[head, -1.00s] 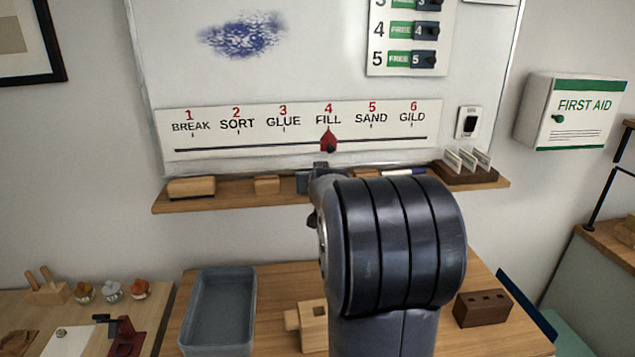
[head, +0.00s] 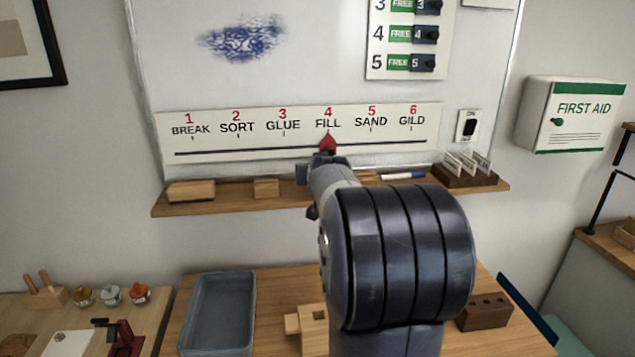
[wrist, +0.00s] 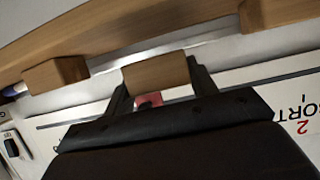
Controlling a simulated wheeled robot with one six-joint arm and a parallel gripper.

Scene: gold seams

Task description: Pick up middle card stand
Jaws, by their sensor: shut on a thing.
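The middle card stand (wrist: 155,75) is a small wooden block. My gripper (wrist: 160,85) is shut on it, with one dark finger on each side in the wrist view. The stand shows apart from the shelf edge there. In the head view my gripper (head: 322,166) is just above the shelf, below the red pointer, and my arm hides the stand. A similar block (head: 266,187) sits on the shelf to the left. Another block (wrist: 55,75), on the other side, shows in the wrist view.
The wooden shelf (head: 235,204) runs below the whiteboard. It also holds a larger wooden block (head: 191,191), a blue-and-white marker (head: 403,176) and a dark card holder (head: 466,179). The red pointer (head: 327,142) is close above my gripper. A grey tray (head: 190,318) stands below.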

